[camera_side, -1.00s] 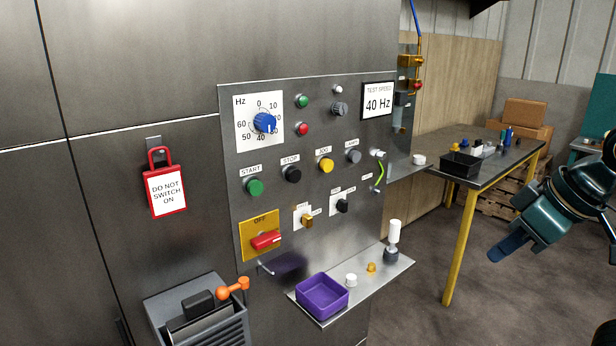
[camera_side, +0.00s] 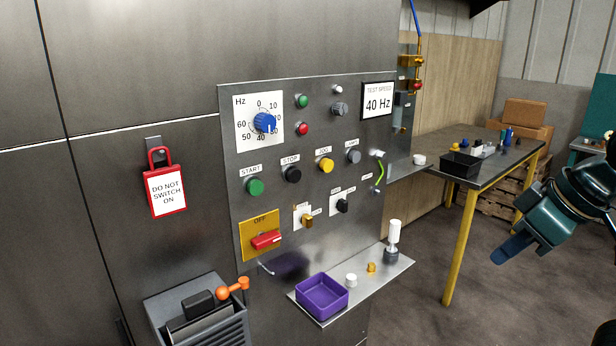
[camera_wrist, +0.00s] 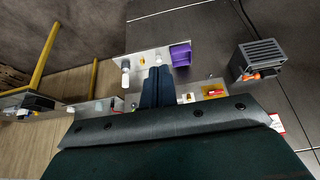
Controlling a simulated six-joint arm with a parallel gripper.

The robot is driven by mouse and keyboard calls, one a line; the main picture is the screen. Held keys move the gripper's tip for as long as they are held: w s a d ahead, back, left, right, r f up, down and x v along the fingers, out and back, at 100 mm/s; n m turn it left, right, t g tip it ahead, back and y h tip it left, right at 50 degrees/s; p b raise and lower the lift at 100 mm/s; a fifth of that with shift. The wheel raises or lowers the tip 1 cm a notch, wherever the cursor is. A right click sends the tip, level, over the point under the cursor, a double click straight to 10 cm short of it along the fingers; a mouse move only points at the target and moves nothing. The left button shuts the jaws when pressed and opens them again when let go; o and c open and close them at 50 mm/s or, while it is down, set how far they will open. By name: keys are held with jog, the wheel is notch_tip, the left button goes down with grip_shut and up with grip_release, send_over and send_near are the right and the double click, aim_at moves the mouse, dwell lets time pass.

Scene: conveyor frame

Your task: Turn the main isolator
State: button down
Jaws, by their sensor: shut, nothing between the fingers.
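The main isolator is a red handle (camera_side: 266,239) on a yellow plate (camera_side: 248,253) at the lower left of the control panel. The word OFF shows above the handle, which lies roughly level. It also shows as a red and yellow patch (camera_wrist: 213,90) in the wrist view. My gripper (camera_side: 497,257) is at the right of the side view, well apart from the panel. In the wrist view its fingers (camera_wrist: 156,70) are shut together with nothing between them.
A shelf (camera_side: 378,284) below the panel carries a purple bin (camera_side: 322,296), small parts and a white-topped stand. A red DO NOT SWITCH ON tag (camera_side: 166,192) hangs left of the panel. A workbench (camera_side: 484,172) stands behind. Space between gripper and panel is open.

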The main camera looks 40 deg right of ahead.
dwell(0.4)
jog(key=w+a+r+t, duration=0.1)
jog(key=w+a+r, duration=0.2)
jog(key=w, duration=0.5)
jog(key=w+a+r+t, duration=0.1)
jog(key=w+a+r, duration=0.15)
jog(key=w, duration=0.65)
jog(key=w+a+f+t, duration=0.1)
jog(key=w+a, duration=1)
jog(key=a, duration=0.2)
jog(key=shift+a, duration=0.3)
jog(key=shift+f, duration=0.1)
send_over(257, 239)
jog(key=s, duration=0.3)
notch_tip(257, 239, down, 7)
notch_tip(257, 239, down, 3)
jog(key=shift+r, duration=0.2)
jog(key=shift+f, duration=0.65)
